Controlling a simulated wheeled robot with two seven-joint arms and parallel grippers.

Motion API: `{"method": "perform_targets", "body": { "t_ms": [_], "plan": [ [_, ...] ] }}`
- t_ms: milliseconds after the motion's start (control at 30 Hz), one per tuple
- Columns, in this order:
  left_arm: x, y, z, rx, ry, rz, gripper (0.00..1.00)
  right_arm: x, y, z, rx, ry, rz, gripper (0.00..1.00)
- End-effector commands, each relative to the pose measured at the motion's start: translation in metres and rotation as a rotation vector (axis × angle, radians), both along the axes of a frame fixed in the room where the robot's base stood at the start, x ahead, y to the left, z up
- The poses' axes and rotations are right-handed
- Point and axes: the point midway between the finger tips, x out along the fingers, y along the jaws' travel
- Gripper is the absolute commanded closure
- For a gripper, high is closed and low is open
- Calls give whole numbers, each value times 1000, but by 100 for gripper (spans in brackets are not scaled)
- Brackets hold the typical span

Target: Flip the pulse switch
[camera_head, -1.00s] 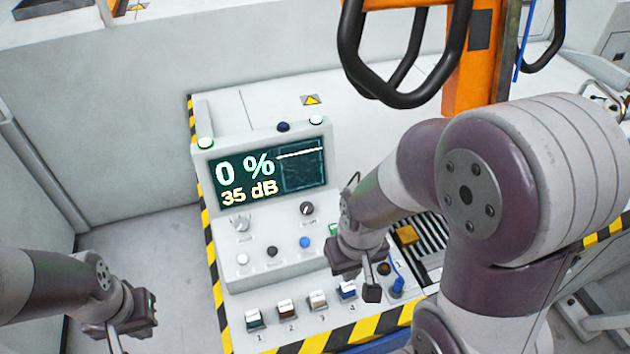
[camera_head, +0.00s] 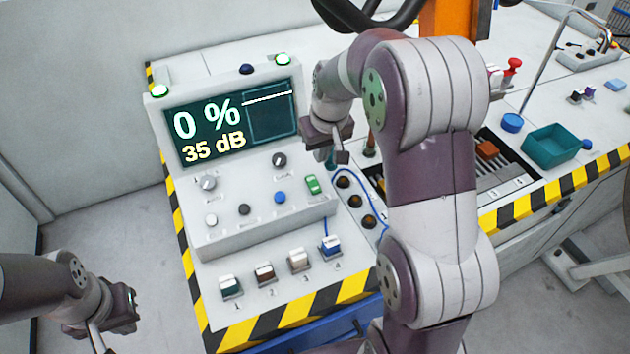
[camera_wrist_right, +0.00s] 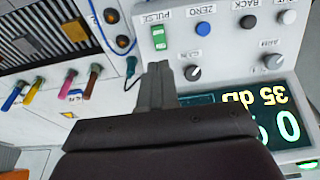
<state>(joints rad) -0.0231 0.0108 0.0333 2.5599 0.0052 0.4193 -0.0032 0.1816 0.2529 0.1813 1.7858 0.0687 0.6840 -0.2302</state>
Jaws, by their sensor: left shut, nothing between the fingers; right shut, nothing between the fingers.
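The pulse switch is a green rocker (camera_head: 313,185) at the right end of the console's lower button row. In the right wrist view the green rocker (camera_wrist_right: 158,37) sits on a white plate beside the label PULSE. My right gripper (camera_head: 338,160) is shut and empty, above the console's right side, behind and right of the rocker, apart from it. In the wrist view its closed fingers (camera_wrist_right: 156,72) point toward the rocker with a gap between. My left gripper (camera_head: 100,340) is shut and empty at the lower left, away from the console.
The console screen (camera_head: 235,120) reads 0 % and 35 dB. Two knobs, several buttons and a blue cable (camera_head: 352,178) are close to the rocker. Numbered plug blocks (camera_head: 265,273) line the front. A teal bin (camera_head: 553,142) stands at right.

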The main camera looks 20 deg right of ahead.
Motion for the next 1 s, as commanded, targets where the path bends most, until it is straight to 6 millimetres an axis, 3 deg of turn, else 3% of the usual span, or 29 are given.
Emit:
{"method": "perform_targets", "body": {
  "t_ms": [400,600,800,1000],
  "plan": [
    [0,0,3,0,0,0,100,19,0,-82,1,4,0,100],
    [0,0,6,0,0,0,100,27,0,-114,1,3,-1,100],
    [0,0,7,0,0,0,100,31,0,-128,0,1,-1,100],
    [0,0,7,0,0,0,100,31,0,-129,0,0,-1,100]
  ]
}}
